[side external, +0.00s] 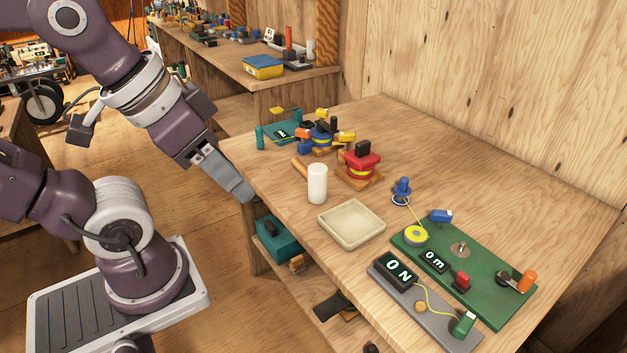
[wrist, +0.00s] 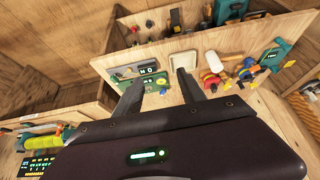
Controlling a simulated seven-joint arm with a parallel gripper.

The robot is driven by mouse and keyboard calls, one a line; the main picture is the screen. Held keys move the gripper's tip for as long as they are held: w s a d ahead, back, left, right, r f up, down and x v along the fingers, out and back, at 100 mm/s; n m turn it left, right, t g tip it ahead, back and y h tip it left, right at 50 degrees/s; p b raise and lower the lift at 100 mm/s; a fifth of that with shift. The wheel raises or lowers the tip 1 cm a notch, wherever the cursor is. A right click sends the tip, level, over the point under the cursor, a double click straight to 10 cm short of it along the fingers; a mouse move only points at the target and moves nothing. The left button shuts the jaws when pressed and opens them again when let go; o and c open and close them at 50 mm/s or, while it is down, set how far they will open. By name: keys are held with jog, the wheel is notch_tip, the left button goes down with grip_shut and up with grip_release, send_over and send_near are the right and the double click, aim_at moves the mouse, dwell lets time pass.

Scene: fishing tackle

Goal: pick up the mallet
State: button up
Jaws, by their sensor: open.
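The mallet has a white cylindrical head (side external: 317,184) and a short wooden handle (side external: 300,168).
The cream tray (side external: 351,224) is in front of the mallet and also shows in the wrist view (wrist: 184,59). A red reel (side external: 361,163) stands close behind it, with several coloured pieces beyond. A green board (side external: 440,247) fills the front right. The table's right back is clear.

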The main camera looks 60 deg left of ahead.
notch_tip(320, 180, up, 6)
jog(key=w+a+r+n, duration=0.3)
jog(key=w+n, duration=0.1)
jog(key=w, duration=0.4)
jog(key=n+g, duration=0.3)
jog(key=n, duration=1.1)
send_over(310, 175)
jog(key=a, duration=0.5)
jog(key=s+x, duration=0.1)
jog(key=x, duration=0.3)
jog(key=shift+m, duration=0.3)
jog(key=s+x, duration=0.1)
jog(key=x, duration=1)
jog(key=s+x, duration=0.2)
jog(key=x, duration=1)
jog(key=s+f+x, duration=0.1)
jog(key=s+x, duration=0.1)
jog(key=x, duration=1)
jog(key=shift+d+f, duration=0.25)
jog(key=shift+d, duration=0.05)
jog(key=shift+r, duration=0.1)
grip_shut()
